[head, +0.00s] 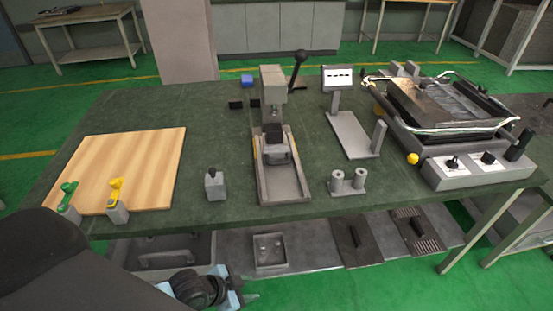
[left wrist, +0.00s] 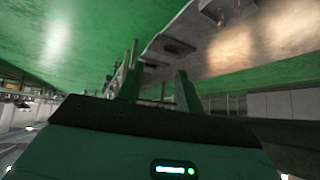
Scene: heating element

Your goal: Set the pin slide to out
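No part is clearly recognisable as the pin slide. A grey press-like fixture (head: 284,178) with a black-knobbed lever (head: 299,62) stands mid-table; its channel holds a dark block (head: 273,133). A small grey block with a dark knob (head: 215,185) stands left of it. My left gripper (head: 240,298) is low at the front, below the table's front edge and apart from these things. In the left wrist view, the fingers of my left gripper (left wrist: 160,88) stand apart with nothing seen between them. My right gripper is not in view.
A wooden board (head: 130,165) lies at left, with green (head: 68,196) and yellow (head: 116,193) clamps at its front edge. A large framed machine (head: 450,115) fills the right end. A grey stand (head: 350,130) is between. A lower shelf (head: 315,249) holds trays and plates.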

